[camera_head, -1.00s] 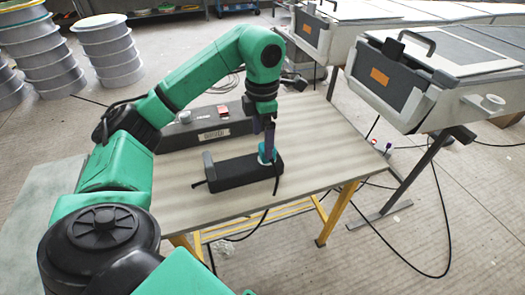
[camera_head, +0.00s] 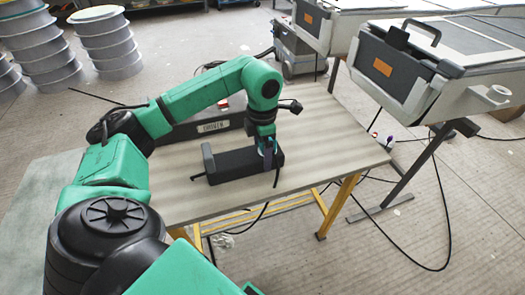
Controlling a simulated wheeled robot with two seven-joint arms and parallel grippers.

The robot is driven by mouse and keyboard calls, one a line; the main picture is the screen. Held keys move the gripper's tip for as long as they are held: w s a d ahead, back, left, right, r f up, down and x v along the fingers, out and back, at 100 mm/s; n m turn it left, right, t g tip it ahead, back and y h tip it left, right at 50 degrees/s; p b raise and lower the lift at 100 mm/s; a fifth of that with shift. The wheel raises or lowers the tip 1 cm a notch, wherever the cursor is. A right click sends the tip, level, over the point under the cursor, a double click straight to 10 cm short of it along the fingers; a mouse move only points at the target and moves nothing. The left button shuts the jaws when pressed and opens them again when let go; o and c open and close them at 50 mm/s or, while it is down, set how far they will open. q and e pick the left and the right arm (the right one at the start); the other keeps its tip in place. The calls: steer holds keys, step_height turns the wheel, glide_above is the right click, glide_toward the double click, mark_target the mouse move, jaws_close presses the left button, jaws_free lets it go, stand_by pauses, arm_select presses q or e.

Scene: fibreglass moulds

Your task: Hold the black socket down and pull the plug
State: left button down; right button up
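The black socket (camera_head: 238,166) is a long dark block lying on the table, with a raised grey end piece at its left. My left gripper (camera_head: 267,150) points down at the right end of the socket, right at the plug. Only a small teal-and-white patch of the plug (camera_head: 267,147) shows, as the gripper covers most of it. A dark cable (camera_head: 277,176) hangs down over the front side there. The fingers are too small and covered to tell whether they are closed on the plug. My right gripper is out of view.
The table (camera_head: 330,140) has free room to the right of the socket. A long dark case (camera_head: 210,127) lies behind it, partly behind my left arm. Grey machines (camera_head: 430,70) stand at the right, with cables on the floor. Stacked spools (camera_head: 105,45) stand at the back left.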

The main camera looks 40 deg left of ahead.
arm_select(q)
jaws_free()
